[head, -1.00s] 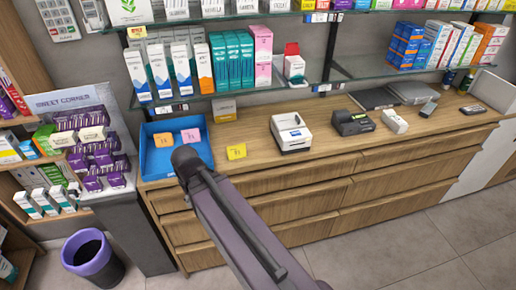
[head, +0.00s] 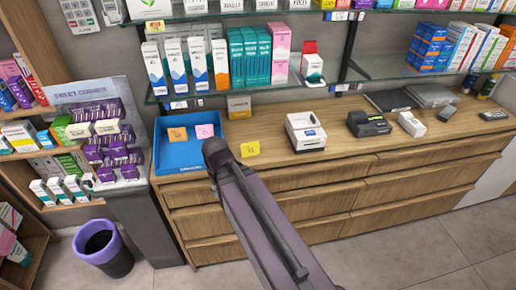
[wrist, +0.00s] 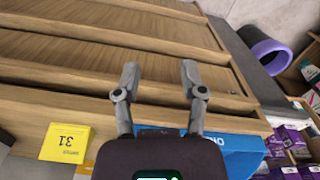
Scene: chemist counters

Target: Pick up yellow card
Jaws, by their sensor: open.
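The yellow card (head: 250,149) lies flat on the wooden counter, just right of the blue tray (head: 180,158). In the wrist view the yellow card (wrist: 65,143) shows dark print and lies at the lower left, to the left of my fingers. My gripper (wrist: 160,75) is open, with nothing between its two fingers. Behind it in that view are the drawer fronts and the counter's front edge. In the head view my arm ends at the tray's right front corner, left of the card, and hides the fingers. The card is apart from my gripper.
An orange card (head: 177,134) and a pink card (head: 205,131) lie in the blue tray. A white printer (head: 305,133) and a black device (head: 368,124) stand to the right. A glass shelf with boxes hangs above. Bare counter surrounds the yellow card's right side.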

